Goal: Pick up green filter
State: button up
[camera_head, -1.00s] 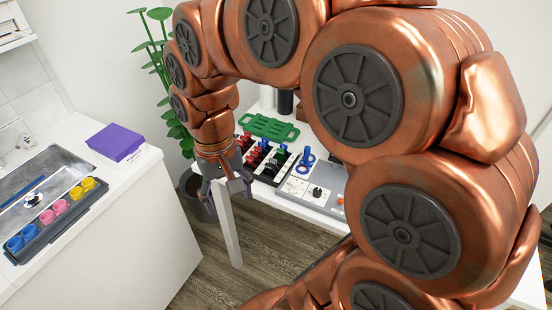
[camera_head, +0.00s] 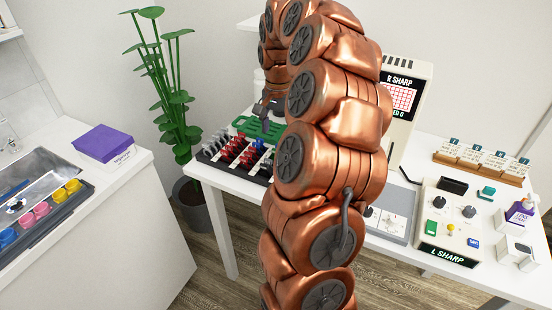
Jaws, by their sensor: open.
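My gripper (camera_head: 267,114) is at the back left of the white table, above or in front of a green slotted frame (camera_head: 246,124). I cannot tell whether they touch. Its dark fingers are small and partly hidden by my copper arm, with nothing visibly held. A black rack (camera_head: 218,169) in front of the green frame holds several red, dark and blue handled pieces. I cannot make out for certain which thing is the green filter. A small green block (camera_head: 487,192) and a device with a green square (camera_head: 437,229) are on the right.
A grey panel (camera_head: 398,225) is behind my arm. A plant (camera_head: 172,100) and counter (camera_head: 140,200) are left.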

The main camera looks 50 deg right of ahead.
jog(key=shift+w+a+f+p, duration=0.1)
jog(key=shift+f+p, duration=0.15)
jog(key=shift+f, duration=0.95)
jog(key=shift+s+a+f+p, duration=0.1)
jog(key=shift+a+f+p, duration=0.1)
jog(key=shift+f, duration=1.05)
jog(key=shift+w+a+f+p, duration=0.1)
jog(key=shift+f+p, duration=0.15)
jog(key=shift+f, duration=0.95)
jog(key=c, duration=0.8)
